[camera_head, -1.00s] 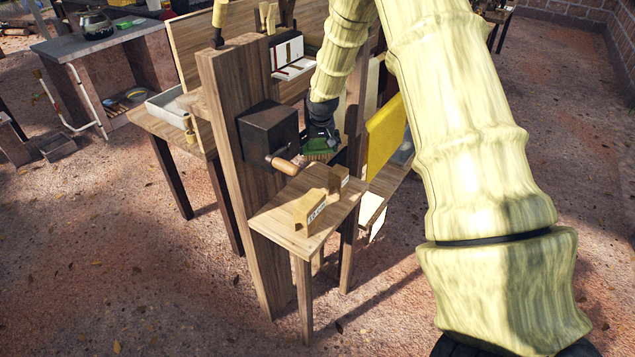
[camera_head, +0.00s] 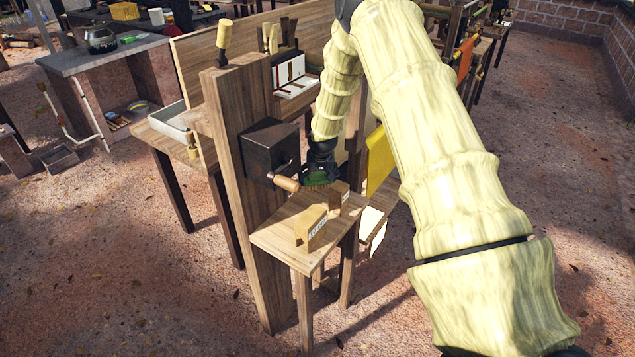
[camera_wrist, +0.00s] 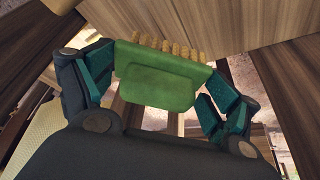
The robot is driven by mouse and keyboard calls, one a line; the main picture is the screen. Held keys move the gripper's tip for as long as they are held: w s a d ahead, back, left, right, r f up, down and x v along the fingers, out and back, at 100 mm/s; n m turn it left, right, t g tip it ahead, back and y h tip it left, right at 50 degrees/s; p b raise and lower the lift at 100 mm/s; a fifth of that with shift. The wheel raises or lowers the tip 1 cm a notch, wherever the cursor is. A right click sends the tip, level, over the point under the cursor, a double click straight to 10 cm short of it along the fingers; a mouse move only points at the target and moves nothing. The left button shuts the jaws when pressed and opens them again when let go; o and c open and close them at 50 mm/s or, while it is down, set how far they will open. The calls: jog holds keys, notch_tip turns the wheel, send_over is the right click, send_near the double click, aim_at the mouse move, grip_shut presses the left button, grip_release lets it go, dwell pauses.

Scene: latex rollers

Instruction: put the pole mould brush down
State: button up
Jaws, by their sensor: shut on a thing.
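The pole mould brush (camera_wrist: 160,82) is a green block with a row of tan bristles. My gripper (camera_wrist: 162,90) is shut on it, with one teal finger at each side. In the head view the brush (camera_head: 322,183) hangs bristles down at the far end of a small wooden shelf (camera_head: 275,237), beside the crank handle. I cannot tell whether the bristles touch the shelf. My gripper (camera_head: 320,168) is partly hidden there by my own arm.
Two labelled wooden blocks (camera_head: 312,228) stand on the shelf. A dark box (camera_head: 268,145) with a wooden crank handle (camera_head: 286,183) is fixed to the post (camera_head: 235,110). A yellow panel (camera_head: 380,160) stands behind to the right. The shelf's front left is clear.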

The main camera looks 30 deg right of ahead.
aim_at(318, 179)
jog(key=shift+f+p, duration=0.35)
jog(key=shift+f, duration=1.1)
jog(key=shift+f, duration=0.15)
jog(key=o, duration=0.8)
jog(key=shift+c, duration=0.2)
jog(key=shift+r, duration=0.3)
jog(key=shift+r, duration=0.3)
jog(key=b+v, duration=0.3)
jog(key=v, duration=0.8)
jog(key=shift+s+b, duration=0.25)
jog(key=shift+b, duration=0.1)
jog(key=shift+a+r, duration=0.1)
jog(key=shift+r, duration=0.05)
